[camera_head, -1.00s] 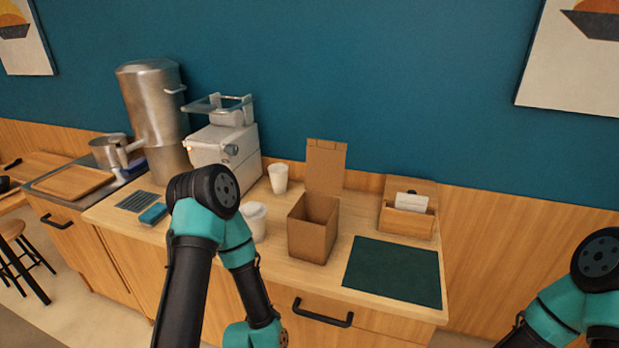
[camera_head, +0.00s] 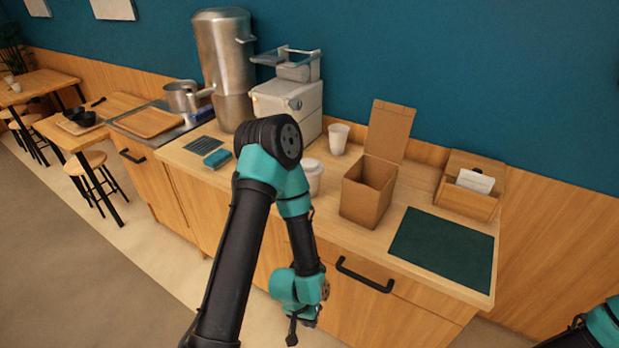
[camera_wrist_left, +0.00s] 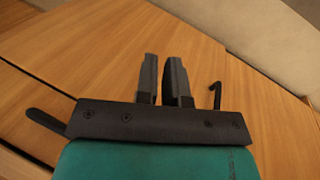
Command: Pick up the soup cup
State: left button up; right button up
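A white lidded cup (camera_head: 314,180), which looks like the soup cup, stands upright on the counter, partly hidden behind my left arm. A second white cup (camera_head: 338,139), without a lid, stands farther back. My left gripper (camera_head: 301,334) hangs low in front of the cabinet, below the counter top and away from both cups. In the left wrist view its two dark fingers (camera_wrist_left: 162,80) stand a narrow gap apart with nothing between them. Only a bit of my right arm shows at the lower right; its gripper is out of view.
An open cardboard box (camera_head: 367,193) stands right of the lidded cup. A dark green mat (camera_head: 444,248) and a wooden holder (camera_head: 470,187) lie farther right. A grey machine (camera_head: 287,101) and a blue sponge (camera_head: 217,158) are to the left. A black drawer handle (camera_head: 364,275) juts out below the counter.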

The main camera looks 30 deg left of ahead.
pick_arm(q)
jog(key=o, duration=1.5)
